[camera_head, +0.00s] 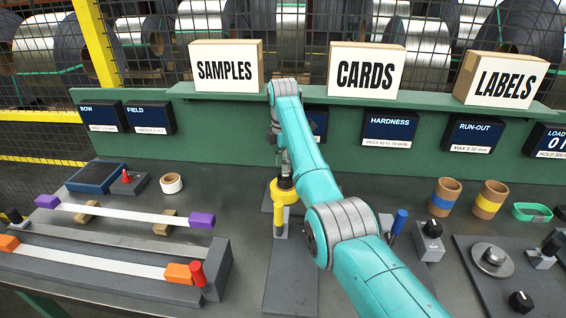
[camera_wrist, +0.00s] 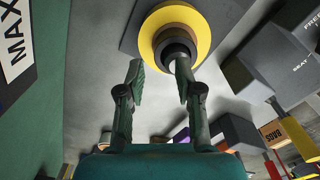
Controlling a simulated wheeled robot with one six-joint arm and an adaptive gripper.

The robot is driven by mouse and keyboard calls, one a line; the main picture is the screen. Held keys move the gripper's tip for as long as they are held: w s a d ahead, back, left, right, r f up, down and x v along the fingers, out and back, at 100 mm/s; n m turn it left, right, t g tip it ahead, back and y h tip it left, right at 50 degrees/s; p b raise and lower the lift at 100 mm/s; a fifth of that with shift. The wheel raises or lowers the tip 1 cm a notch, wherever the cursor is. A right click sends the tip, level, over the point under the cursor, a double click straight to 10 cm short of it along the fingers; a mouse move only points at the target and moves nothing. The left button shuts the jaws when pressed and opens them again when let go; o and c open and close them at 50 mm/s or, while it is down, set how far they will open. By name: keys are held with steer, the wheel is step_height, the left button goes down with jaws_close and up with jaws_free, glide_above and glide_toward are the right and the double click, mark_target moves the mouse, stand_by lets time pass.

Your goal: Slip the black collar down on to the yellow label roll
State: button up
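The blue-banded roll (camera_head: 445,197) and a green ring (camera_head: 532,212) flank the yellow-banded roll. A black knob block (camera_head: 429,240) and a dark plate with a round disc (camera_head: 491,260) stand in front. A white strip with purple ends (camera_head: 125,213) lies left.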

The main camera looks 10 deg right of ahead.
step_height(320, 180, up, 8)
steer(key=shift+f, duration=0.25)
stand_by(0.5)
